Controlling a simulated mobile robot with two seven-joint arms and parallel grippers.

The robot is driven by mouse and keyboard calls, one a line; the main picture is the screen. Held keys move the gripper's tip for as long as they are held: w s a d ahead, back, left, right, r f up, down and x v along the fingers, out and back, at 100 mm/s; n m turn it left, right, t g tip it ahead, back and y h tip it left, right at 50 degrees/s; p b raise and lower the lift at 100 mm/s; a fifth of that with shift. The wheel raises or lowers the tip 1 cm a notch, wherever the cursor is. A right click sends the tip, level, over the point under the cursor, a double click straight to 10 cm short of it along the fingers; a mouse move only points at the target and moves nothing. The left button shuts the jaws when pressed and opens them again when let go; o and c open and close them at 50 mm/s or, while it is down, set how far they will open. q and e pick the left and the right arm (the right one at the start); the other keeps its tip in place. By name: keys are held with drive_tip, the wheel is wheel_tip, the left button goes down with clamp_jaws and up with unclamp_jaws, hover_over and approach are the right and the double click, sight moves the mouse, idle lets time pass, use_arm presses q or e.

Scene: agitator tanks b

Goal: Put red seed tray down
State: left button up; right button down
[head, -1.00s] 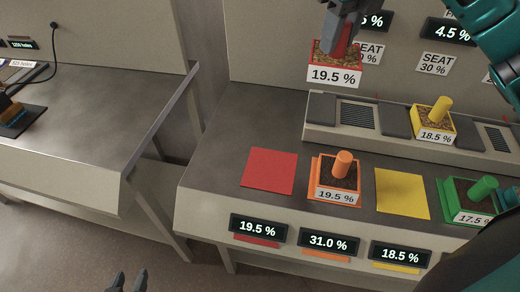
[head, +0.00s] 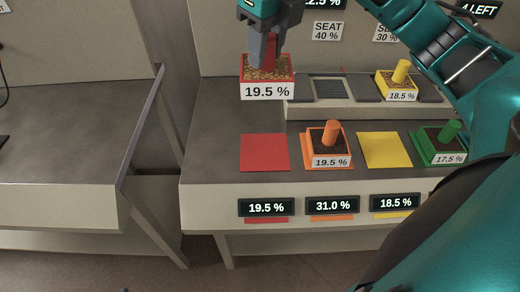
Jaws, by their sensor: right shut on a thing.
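My right gripper (head: 264,60) is shut on the red seed tray (head: 267,72), its fingers reaching down into it. The tray is level, holds brown grain and has a 19.5 % label on its front. It hangs in the air at the left end of the raised ledge, above and behind the flat red square (head: 264,153) on the bench. The red square is bare.
Right of the red square stand an orange tray (head: 330,156) on an orange square, a bare yellow square (head: 384,150) and a green tray (head: 440,157). A yellow tray (head: 398,94) sits on the raised ledge (head: 310,110). A gap separates the left bench (head: 60,160).

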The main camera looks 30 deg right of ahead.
drive_tip(key=shift+f+b, duration=1.1)
drive_tip(key=shift+f, duration=8.9)
drive_tip(key=shift+f, duration=0.1)
drive_tip(key=c, duration=0.8)
unclamp_jaws()
